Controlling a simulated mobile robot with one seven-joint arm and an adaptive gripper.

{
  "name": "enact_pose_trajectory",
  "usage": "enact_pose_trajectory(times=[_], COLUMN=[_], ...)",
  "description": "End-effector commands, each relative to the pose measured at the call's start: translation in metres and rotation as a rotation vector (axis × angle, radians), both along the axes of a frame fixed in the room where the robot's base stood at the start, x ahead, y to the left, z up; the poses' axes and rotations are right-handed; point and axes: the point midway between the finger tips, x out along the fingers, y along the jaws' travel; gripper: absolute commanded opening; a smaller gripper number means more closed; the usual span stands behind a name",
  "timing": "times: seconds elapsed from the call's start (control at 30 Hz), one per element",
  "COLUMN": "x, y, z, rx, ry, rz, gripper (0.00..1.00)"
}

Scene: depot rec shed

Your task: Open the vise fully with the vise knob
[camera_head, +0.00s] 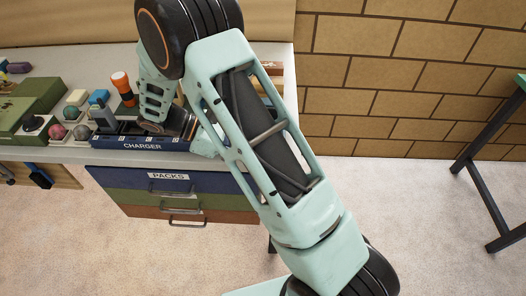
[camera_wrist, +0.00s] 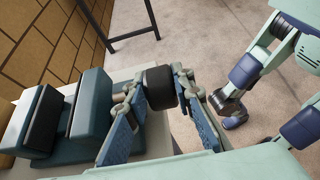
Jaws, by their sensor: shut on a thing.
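The vise (camera_wrist: 93,112) is dark teal and stands at the left of the wrist view. Its two block-like jaws have dark inner faces, and a gap shows between them. The vise knob (camera_wrist: 160,86) is a short black cylinder to the right of the near jaw. My gripper (camera_wrist: 161,92) has its two blue-padded fingers on either side of the knob and is shut on it. In the head view my arm covers the vise and knob, and I cannot make out the fingers there.
The workbench holds a blue charger tray (camera_head: 142,143), an orange flashlight (camera_head: 122,86), a green case (camera_head: 36,98) and several small items left of my arm. Drawers (camera_head: 170,182) are below. A brick wall (camera_head: 400,75) is behind; open floor and a dark-legged table (camera_head: 485,150) lie right.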

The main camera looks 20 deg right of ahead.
Motion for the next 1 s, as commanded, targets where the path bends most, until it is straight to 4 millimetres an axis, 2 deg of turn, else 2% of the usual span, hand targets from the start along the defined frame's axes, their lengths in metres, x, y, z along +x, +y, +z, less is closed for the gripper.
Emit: enact_pose_trajectory(times=[0.3,0.87,0.9,1.0], x=[0.0010,0.0011,0.0011,0.0010], y=[0.0015,0.0015,0.0015,0.0015], z=[-0.0008,-0.0006,-0.0006,-0.0007], rx=[-0.123,-0.147,-0.146,-0.146], ry=[0.039,0.047,0.047,0.047], rz=[0.002,0.001,0.001,0.001], gripper=[0.00,0.00,0.26,0.36])
